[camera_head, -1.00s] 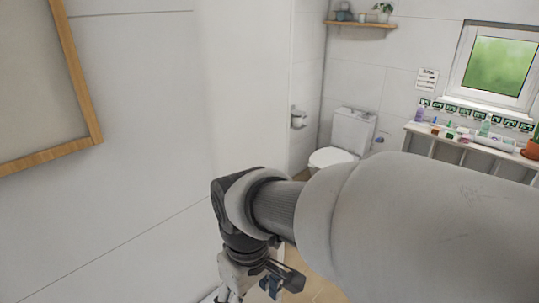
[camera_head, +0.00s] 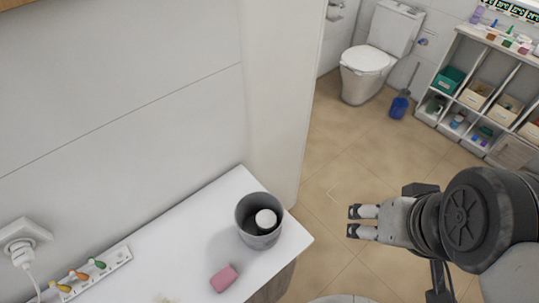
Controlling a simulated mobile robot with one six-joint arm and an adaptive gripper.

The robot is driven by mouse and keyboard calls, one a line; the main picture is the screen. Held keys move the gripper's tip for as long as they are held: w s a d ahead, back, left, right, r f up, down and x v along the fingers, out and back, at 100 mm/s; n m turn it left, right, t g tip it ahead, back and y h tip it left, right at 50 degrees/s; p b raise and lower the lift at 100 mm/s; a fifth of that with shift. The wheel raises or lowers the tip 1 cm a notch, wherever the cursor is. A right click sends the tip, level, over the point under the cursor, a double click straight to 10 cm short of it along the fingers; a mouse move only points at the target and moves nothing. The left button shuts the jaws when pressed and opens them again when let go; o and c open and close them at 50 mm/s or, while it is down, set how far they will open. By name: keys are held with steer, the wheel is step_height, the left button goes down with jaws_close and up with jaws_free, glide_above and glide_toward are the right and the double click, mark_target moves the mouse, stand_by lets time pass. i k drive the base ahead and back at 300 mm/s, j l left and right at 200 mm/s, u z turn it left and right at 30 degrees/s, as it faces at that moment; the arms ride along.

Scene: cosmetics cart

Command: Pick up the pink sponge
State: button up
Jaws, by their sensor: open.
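The pink sponge (camera_head: 223,278) lies on the white top of a cart or cabinet (camera_head: 195,227), near its front edge at the lower middle of the head view. My gripper (camera_head: 354,221) is to the right of the sponge, out past the corner of the white top and over the floor in the picture. Its two fingers point left, are apart and hold nothing. Nothing covers the sponge.
A grey cup or bin (camera_head: 259,221) with a white round item (camera_head: 266,219) inside stands just up and right of the sponge. A strip with coloured knobs (camera_head: 88,275) lies at the left. A toilet (camera_head: 377,58) and shelf unit (camera_head: 472,85) are farther back.

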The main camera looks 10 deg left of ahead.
mark_target(220, 282)
steer(key=k+j+u, duration=0.1)
steer(key=u, duration=0.3)
steer(key=k+j+u, duration=0.2)
steer(key=u, duration=0.15)
steer(key=k+j+u, duration=0.1)
steer(key=u, duration=0.3)
steer(key=j, duration=0.1)
